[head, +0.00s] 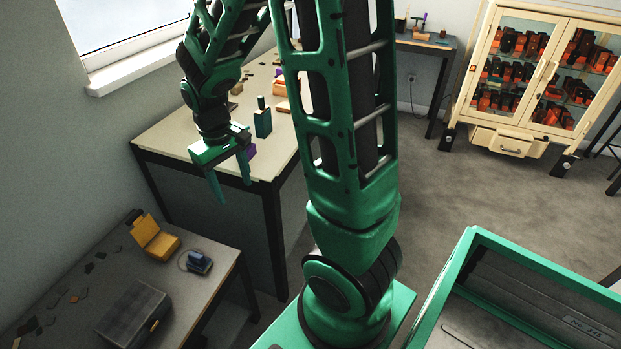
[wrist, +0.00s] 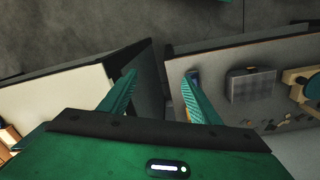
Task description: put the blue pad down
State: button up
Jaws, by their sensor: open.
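A small blue pad (head: 199,262) sits on the low grey table (head: 205,290) at the lower left, inside or on a thin pale ring mark. In the wrist view a bit of blue (wrist: 194,76) shows beside the right fingertip, partly hidden by that finger; it looks like the same pad. My gripper (head: 234,193) hangs above and apart from the pad, near the front edge of the taller table. Its two green fingers are spread with nothing between them, also in the wrist view (wrist: 160,78).
The low table also holds a yellow open-lidded thing (head: 155,238), a dark case (head: 133,312) and scattered dark flakes. The taller pale table (head: 172,128) carries a green bottle-like item (head: 262,120) and a purple block (head: 251,150). A green-rimmed bin (head: 450,275) stands at the lower right.

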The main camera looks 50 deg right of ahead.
jog(key=s+d+r+m, duration=0.3)
jog(key=s+r, duration=0.1)
jog(key=s, duration=0.6)
jog(key=s+d+r+m, duration=0.2)
jog(key=s+r, duration=0.3)
jog(key=s, duration=0.6)
jog(key=shift+s+d+r+m+y, duration=0.3)
jog(key=shift+d+m+y, duration=0.1)
jog(key=shift+d, duration=0.1)
jog(key=shift+w+f, duration=0.25)
jog(key=shift+w, duration=0.3)
